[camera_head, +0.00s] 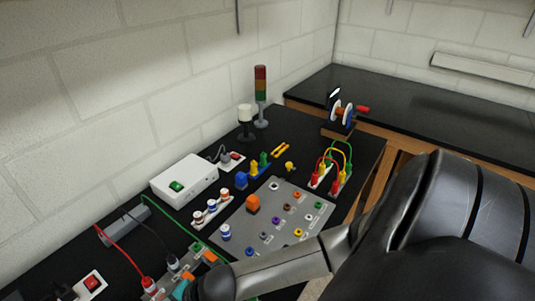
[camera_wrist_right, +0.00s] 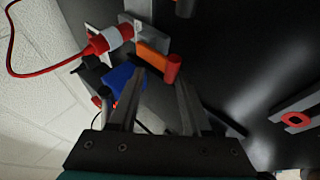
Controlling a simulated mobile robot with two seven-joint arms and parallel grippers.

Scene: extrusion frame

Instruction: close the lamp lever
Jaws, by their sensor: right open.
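In the right wrist view, an orange lever (camera_wrist_right: 153,57) with a red end (camera_wrist_right: 172,68) is joined to a grey mount. I take it for the lamp lever, though I see no label. My right gripper (camera_wrist_right: 159,78) is open, and its fingertips are close to the lever, around its lower side. I cannot tell whether they touch it. A blue part (camera_wrist_right: 121,79) is beside the left finger. In the head view, orange pieces (camera_head: 210,257) show near the bottom, left of my right arm. My right gripper is hidden there, and my left gripper is not in view.
A red plug (camera_wrist_right: 107,40) with a red cable is left of the lever. In the head view, a grey panel (camera_head: 269,205) with coloured buttons, a white box (camera_head: 184,180) and a signal tower (camera_head: 260,97) stand on the black bench. A red switch (camera_head: 92,283) is at lower left.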

